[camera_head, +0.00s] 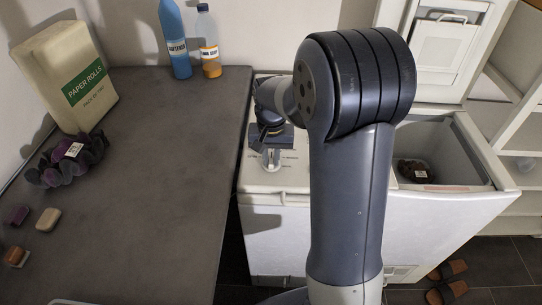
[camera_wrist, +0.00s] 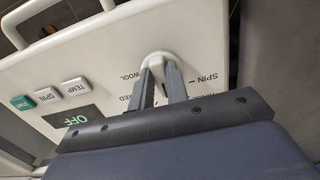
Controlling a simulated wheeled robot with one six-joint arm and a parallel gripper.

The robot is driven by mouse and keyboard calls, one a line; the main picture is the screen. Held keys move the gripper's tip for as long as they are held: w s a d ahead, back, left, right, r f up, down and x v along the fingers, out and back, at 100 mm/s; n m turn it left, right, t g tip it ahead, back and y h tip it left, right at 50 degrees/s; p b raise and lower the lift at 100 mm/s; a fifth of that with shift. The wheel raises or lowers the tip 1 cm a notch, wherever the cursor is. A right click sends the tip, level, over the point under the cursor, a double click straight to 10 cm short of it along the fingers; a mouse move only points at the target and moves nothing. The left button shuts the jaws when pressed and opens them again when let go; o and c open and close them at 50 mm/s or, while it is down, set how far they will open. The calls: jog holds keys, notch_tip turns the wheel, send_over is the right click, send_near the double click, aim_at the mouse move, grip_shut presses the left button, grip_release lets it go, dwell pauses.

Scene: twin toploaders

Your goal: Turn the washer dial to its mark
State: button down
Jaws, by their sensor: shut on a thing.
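The washer dial (camera_wrist: 160,58) is a small white knob on the white control panel (camera_wrist: 100,58) in the wrist view. My gripper (camera_wrist: 162,70) is shut on the dial, one finger on each side. Printed words around the dial appear upside down; SPIN and WOOL are readable, and others are partly covered by my fingers. The dial's pointer and its target mark cannot be made out. In the head view, my gripper (camera_head: 270,158) reaches down to the top of the left white washer (camera_head: 270,240), and the dial is too small to read there.
The wrist view shows a display (camera_wrist: 72,121) reading OFF and a green START button (camera_wrist: 23,103). A dark counter (camera_head: 165,170) holds paper rolls (camera_head: 65,75), bottles and dark cloth on the left. An open white tub (camera_head: 460,150) with dark cloth inside stands right of my arm.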

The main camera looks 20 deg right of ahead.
aim_at(271, 160)
jog(key=c, duration=1.4)
grip_release()
jog(key=shift+r, duration=0.1)
notch_tip(271, 160, up, 11)
jog(key=shift+f, duration=0.2)
notch_tip(271, 160, down, 11)
jog(key=shift+r, duration=0.1)
jog(key=shift+m, duration=0.3)
